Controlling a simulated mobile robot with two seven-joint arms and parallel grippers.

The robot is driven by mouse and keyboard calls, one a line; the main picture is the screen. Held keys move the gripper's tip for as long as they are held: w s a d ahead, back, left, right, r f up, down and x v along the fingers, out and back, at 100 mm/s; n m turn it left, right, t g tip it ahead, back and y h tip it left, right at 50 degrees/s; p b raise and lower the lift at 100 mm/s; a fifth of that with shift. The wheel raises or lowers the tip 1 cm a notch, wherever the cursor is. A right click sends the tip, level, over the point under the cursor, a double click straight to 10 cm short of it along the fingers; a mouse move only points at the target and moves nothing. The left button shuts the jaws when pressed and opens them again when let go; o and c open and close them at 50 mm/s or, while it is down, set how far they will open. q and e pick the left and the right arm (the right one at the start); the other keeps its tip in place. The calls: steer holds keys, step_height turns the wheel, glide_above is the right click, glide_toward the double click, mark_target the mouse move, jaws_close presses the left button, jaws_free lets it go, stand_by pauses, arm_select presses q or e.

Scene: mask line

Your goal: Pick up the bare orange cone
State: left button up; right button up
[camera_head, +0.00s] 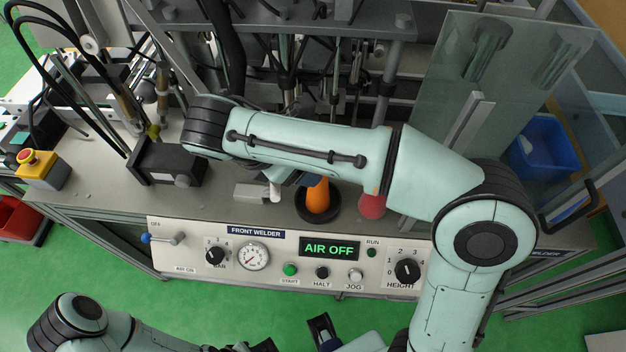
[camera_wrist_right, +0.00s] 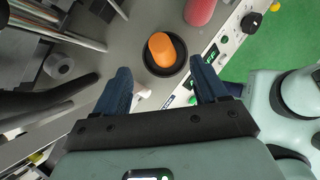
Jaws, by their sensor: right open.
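The orange cone (camera_head: 317,196) has a rounded top and no cover on it. It stands in a round black base (camera_head: 305,213) on the grey bench, partly hidden by my right arm in the head view. In the right wrist view the cone (camera_wrist_right: 166,47) and its black base (camera_wrist_right: 150,66) are ahead of my right gripper (camera_wrist_right: 161,66). The blue fingers are open, one on each side of the view of the base, with nothing between them. In the head view this gripper is mostly hidden by its arm. My left gripper (camera_head: 294,337) is open and empty at the bottom edge, away from the bench.
A red rounded piece (camera_head: 372,206) stands right of the cone; it also shows in the wrist view (camera_wrist_right: 201,11). The control panel (camera_head: 215,232), reading AIR OFF, runs along the bench front. A black box (camera_head: 170,163) is left. A clear panel (camera_head: 500,80) stands right.

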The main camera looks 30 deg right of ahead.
steer(key=b, duration=0.1)
glide_above(318, 187)
steer(key=a, duration=0.1)
step_height(318, 187, down, 4)
arm_select(q)
steer(key=shift+s+f+b, duration=0.25)
steer(key=shift+f+b, duration=0.05)
steer(key=shift+f, duration=0.35)
steer(key=shift+s+f+b, duration=0.25)
steer(key=shift+f+b, duration=0.05)
steer(key=shift+f, duration=0.3)
arm_select(e)
steer(key=w+x, duration=0.1)
steer(key=x, duration=0.5)
steer(key=shift+a+f, duration=0.1)
steer(key=shift+f, duration=0.05)
jaws_close()
